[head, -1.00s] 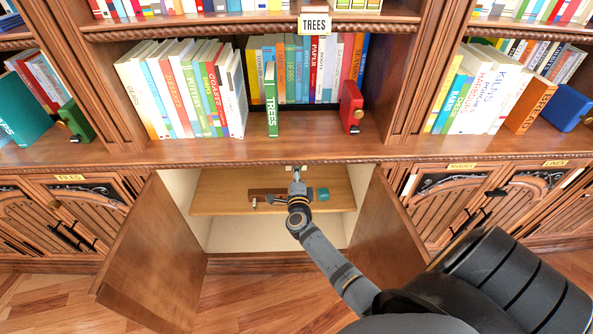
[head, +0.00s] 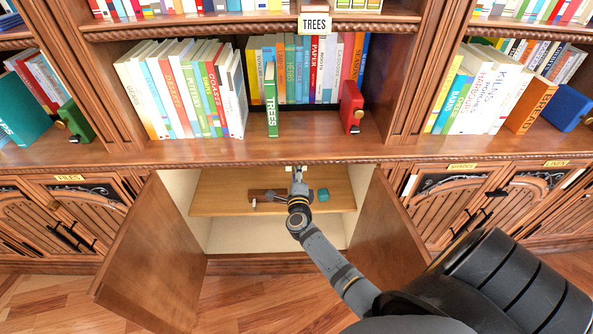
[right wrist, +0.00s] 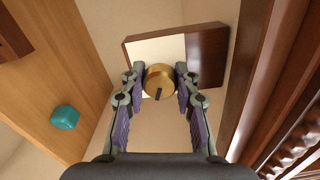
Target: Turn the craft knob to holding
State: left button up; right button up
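The craft knob (right wrist: 159,78) is a round brass knob with a dark pointer mark. It sits on a cream and dark-brown wooden plate (right wrist: 208,58) in the right wrist view. The mark points down and slightly left in that picture. My right gripper (right wrist: 159,72) has one finger on each side of the knob, spread apart, with what look like narrow gaps. In the head view my right gripper (head: 298,174) reaches into the open cabinet under the shelf edge and hides the knob. My left gripper is in neither view.
Open cabinet doors stand left (head: 155,255) and right (head: 385,235) of my arm. On the inner shelf (head: 220,190) lie a brown wooden piece (head: 263,195) and a teal block (head: 322,194). Above is a bookshelf with books and a green TREES book (head: 271,105).

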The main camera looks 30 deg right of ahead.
jog(key=o, duration=0.5)
jog(key=shift+c, duration=0.2)
jog(key=shift+s, duration=0.15)
jog(key=v, duration=1.1)
jog(key=shift+s+a, duration=0.3)
jog(key=shift+a, duration=0.05)
jog(key=shift+f, duration=0.1)
